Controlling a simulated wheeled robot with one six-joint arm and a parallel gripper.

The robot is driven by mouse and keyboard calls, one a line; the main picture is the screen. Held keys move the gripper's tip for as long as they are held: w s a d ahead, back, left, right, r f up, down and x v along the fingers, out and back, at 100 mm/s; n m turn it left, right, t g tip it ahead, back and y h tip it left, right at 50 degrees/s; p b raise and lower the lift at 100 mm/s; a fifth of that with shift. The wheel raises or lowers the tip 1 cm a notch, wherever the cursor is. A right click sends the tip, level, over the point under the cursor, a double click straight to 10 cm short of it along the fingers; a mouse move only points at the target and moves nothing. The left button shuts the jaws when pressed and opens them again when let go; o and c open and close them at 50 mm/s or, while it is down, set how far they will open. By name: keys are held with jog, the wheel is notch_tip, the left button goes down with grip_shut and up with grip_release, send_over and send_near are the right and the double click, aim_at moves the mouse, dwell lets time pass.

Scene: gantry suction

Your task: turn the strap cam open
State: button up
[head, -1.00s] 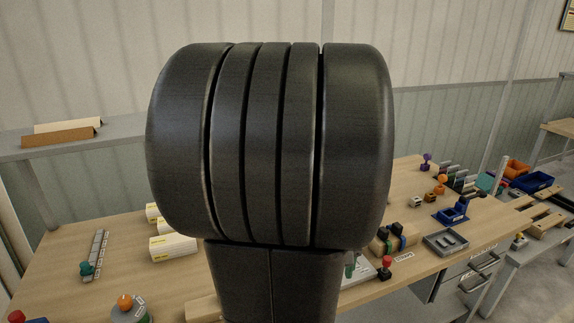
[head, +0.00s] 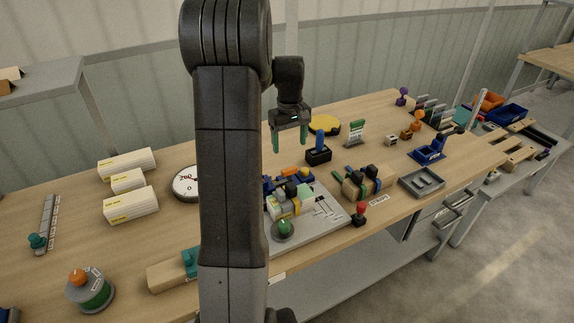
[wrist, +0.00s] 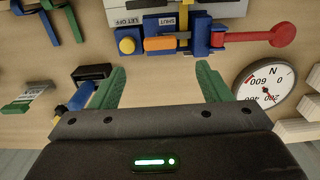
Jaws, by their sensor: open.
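A wooden block bundle (head: 360,186) with a green and a blue strap and dark cam-like pieces (head: 375,172) on top sits on the bench, right of the grey panel. In the wrist view the green strap (wrist: 66,20) and blue strap (wrist: 47,22) show at the upper left, partly cut off by the frame edge. I cannot tell the cam's exact angle. My gripper (head: 290,137) is open and empty, pointing down above the bench, behind and left of the bundle and apart from it. Its green fingers also show in the wrist view (wrist: 160,85).
A black box with a blue lever (head: 318,153) stands close right of my gripper. The grey panel (head: 318,228) holds blue and orange valve-like parts. A dial (head: 186,184), green sign (head: 356,132), red-knobbed joystick (head: 359,214) and grey tray (head: 422,182) stand around.

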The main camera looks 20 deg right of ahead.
aim_at(290, 168)
notch_tip(290, 168, down, 10)
jog(key=shift+p, duration=0.45)
jog(key=shift+c, duration=0.2)
jog(key=c, duration=0.9)
